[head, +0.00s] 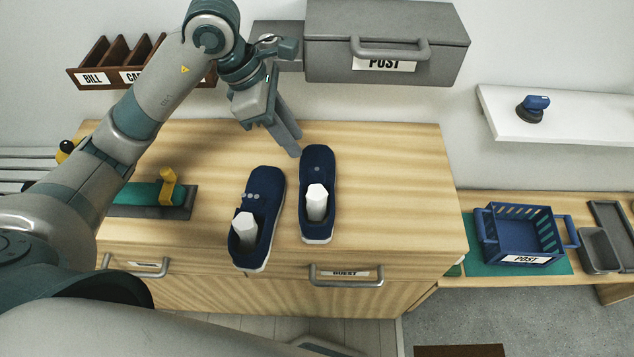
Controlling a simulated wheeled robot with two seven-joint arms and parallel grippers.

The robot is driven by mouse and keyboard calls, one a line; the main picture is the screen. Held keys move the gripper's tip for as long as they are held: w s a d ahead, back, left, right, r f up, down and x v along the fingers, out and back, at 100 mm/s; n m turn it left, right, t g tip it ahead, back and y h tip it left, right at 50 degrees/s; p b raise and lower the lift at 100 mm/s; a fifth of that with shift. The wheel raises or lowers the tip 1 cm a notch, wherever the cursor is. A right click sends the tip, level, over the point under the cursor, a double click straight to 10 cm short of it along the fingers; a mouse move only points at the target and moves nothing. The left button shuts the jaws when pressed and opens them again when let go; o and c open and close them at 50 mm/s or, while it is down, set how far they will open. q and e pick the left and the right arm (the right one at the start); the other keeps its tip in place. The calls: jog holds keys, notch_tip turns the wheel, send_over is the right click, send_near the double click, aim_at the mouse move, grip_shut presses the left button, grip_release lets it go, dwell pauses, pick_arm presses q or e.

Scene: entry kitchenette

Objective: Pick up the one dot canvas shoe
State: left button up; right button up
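The one dot canvas shoe (318,222) is the right one of two dark blue shoes on the wooden cabinet top. It has a single pale dot on its toe, a white sole and a white block in its opening. The other shoe (272,185), on its left, has several pale dots in a row and a white block too. My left gripper (296,146) points down just beyond the toes, close to the one dot shoe's toe end. Its two fingers look apart with nothing between them. My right gripper is not in view.
A grey POST box (440,50) is on the wall behind the gripper. A brown sorter (92,77) is at the upper left. A blue basket (525,258) stands on the lower right bench. The cabinet top's right side is clear.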

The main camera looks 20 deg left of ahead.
aim_at(315, 169)
pick_arm(q)
jog(key=p+x, duration=0.1)
jog(key=x, duration=0.5)
jog(key=shift+d+f+p, duration=0.15)
jog(key=shift+p, duration=0.2)
jog(key=shift+w+d+f, duration=0.15)
jog(key=shift+f, duration=0.3)
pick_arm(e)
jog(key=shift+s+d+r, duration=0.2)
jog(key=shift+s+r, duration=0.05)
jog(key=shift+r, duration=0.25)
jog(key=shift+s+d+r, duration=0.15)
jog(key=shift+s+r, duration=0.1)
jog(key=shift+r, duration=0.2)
pick_arm(q)
jog(key=shift+p+x, duration=1.3)
jog(key=shift+x, duration=0.6)
jog(key=shift+w+d+f, duration=0.2)
jog(key=shift+f, duration=0.5)
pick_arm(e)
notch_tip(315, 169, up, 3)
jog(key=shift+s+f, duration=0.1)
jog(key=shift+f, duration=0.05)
